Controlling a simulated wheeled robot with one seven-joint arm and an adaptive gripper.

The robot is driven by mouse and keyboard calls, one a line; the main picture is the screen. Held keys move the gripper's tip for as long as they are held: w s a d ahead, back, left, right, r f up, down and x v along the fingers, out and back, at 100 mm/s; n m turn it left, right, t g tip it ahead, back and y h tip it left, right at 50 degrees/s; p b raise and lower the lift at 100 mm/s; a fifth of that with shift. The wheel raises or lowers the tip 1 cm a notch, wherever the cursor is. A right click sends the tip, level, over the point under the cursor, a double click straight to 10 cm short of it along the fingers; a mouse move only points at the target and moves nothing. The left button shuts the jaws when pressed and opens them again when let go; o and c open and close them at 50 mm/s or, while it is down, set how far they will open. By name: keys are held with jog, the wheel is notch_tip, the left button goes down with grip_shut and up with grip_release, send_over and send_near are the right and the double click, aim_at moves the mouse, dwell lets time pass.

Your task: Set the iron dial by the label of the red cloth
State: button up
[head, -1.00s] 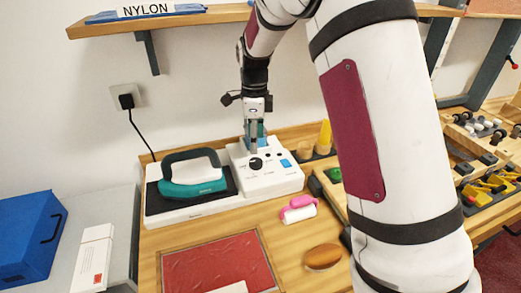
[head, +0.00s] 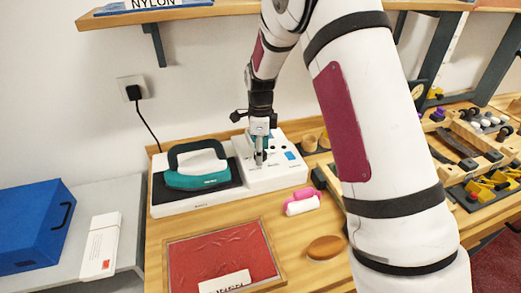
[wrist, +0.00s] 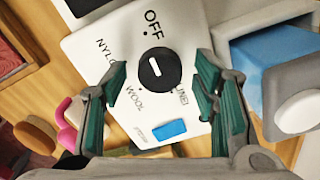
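The black dial (wrist: 158,69) is on the sloping white panel (wrist: 100,45) of the iron station. Labels OFF, NYLON, WOOL and one partly hidden, seemingly LINEN, ring it. Its white mark appears to point towards OFF. My gripper (wrist: 162,80) is open, with a green fingertip on each side of the dial and apart from it. In the head view my gripper (head: 260,157) is over the panel and hides much of the dial. The red cloth (head: 215,252) lies at the front; its white label (head: 225,282) is cut by the frame edge and its word is unclear.
A teal iron (head: 197,168) sits on its black pad left of the panel. A pink and white roller (head: 302,202) and a brown oval (head: 325,247) lie in front. A blue case (head: 35,225) is at left. A shelf (head: 200,14) hangs above.

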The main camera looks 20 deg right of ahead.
jog(key=c, duration=0.9)
jog(key=shift+c, duration=0.2)
